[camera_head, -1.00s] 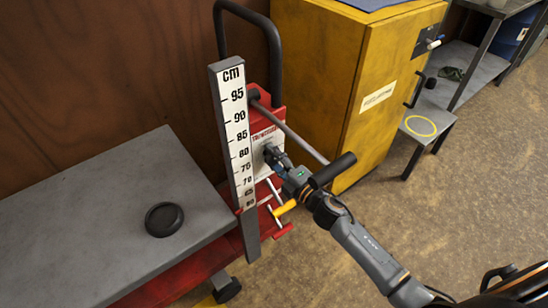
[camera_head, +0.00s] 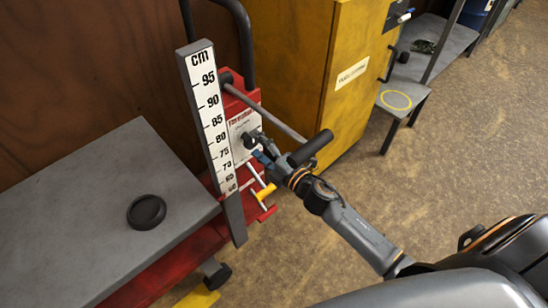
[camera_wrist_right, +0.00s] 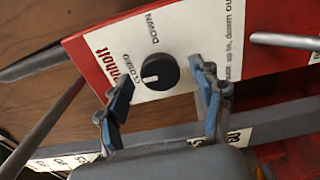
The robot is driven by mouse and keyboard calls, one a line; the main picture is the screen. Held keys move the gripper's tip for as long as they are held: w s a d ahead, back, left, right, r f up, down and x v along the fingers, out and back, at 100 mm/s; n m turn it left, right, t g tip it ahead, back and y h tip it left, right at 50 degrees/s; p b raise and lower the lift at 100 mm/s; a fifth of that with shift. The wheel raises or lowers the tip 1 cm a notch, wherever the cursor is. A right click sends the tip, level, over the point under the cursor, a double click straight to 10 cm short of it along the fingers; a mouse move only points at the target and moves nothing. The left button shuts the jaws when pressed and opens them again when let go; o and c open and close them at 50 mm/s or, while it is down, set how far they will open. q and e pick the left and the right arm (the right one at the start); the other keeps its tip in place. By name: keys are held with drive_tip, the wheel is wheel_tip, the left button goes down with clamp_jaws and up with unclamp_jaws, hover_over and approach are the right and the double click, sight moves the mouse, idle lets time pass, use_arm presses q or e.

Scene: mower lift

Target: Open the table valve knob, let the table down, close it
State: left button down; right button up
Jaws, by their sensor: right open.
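The table valve knob (camera_wrist_right: 160,72) is round and black, on a white panel (camera_wrist_right: 185,35) with the words CLOSED and DOWN. Its white mark points toward the CLOSED side. My right gripper (camera_wrist_right: 162,86) is open, with one blue-lined finger on either side of the knob and space between fingers and knob. In the head view, my right gripper (camera_head: 262,152) is close in front of the panel and partly hides the knob. The grey lift table (camera_head: 85,200) is at left, beside an upright cm scale (camera_head: 212,120). My left gripper is not in view.
A black round disc (camera_head: 146,212) lies on the table. A black-ended lever (camera_head: 312,148) sticks out over my right gripper. Yellow (camera_head: 262,193) and red (camera_head: 267,214) handles are just below it.

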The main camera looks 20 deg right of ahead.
drive_tip(key=v, duration=0.9)
drive_tip(key=shift+s, duration=0.1)
